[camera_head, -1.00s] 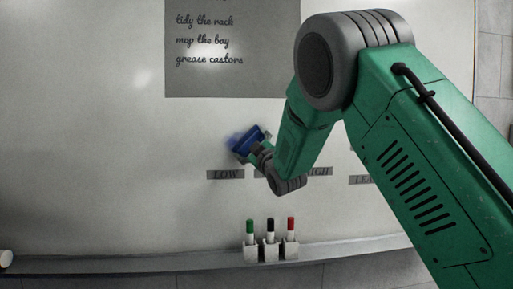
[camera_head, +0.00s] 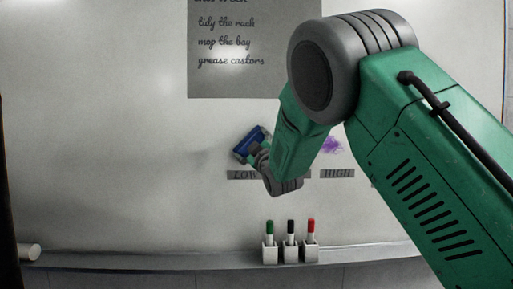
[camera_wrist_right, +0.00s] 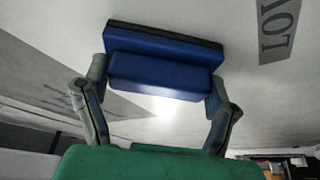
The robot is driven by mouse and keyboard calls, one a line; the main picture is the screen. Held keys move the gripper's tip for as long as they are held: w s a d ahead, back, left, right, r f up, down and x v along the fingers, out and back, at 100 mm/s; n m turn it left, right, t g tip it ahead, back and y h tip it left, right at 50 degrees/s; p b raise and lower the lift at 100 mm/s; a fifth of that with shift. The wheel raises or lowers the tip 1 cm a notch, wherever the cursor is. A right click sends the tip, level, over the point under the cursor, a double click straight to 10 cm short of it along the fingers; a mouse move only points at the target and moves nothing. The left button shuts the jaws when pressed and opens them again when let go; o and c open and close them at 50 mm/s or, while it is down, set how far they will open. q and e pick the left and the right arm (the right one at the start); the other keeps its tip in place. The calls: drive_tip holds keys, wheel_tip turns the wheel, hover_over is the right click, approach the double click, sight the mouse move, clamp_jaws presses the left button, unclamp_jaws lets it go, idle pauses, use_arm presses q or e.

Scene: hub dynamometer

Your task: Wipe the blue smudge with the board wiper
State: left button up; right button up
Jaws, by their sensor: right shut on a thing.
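The board wiper (camera_head: 248,145) has a blue body; in the right wrist view the wiper (camera_wrist_right: 160,70) shows a dark pad on its far side. My right gripper (camera_wrist_right: 155,95) is shut on its blue grip, with one finger at each end. In the head view the wiper is at the whiteboard (camera_head: 120,130), just above the LOW label. Whether the pad touches the board is hard to tell. No blue smudge shows now; the wiper covers the area where it was. My left gripper is not in view.
A purple smudge (camera_head: 333,145) is above the HIGH label (camera_head: 337,174), beside my right arm. Green, black and red markers stand in holders (camera_head: 290,252) at the tray (camera_head: 130,262). A grey notice (camera_head: 235,80) hangs above the wiper. The board's left part is clear.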

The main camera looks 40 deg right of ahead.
drive_tip(key=shift+w+a, duration=0.7)
drive_tip(key=shift+a, duration=0.35)
drive_tip(key=shift+s+a, duration=0.1)
drive_tip(key=shift+s, duration=0.1)
drive_tip(key=shift+s+a+b, duration=0.45)
drive_tip(key=shift+s+a, duration=0.05)
drive_tip(key=shift+s, duration=0.3)
drive_tip(key=shift+s+a+b, duration=0.4)
drive_tip(key=shift+s+a, duration=0.1)
drive_tip(key=shift+s, duration=0.25)
drive_tip(key=shift+s+a+b, duration=0.45)
drive_tip(key=shift+s+a, duration=0.05)
drive_tip(key=shift+s, duration=0.3)
drive_tip(key=shift+s, duration=0.1)
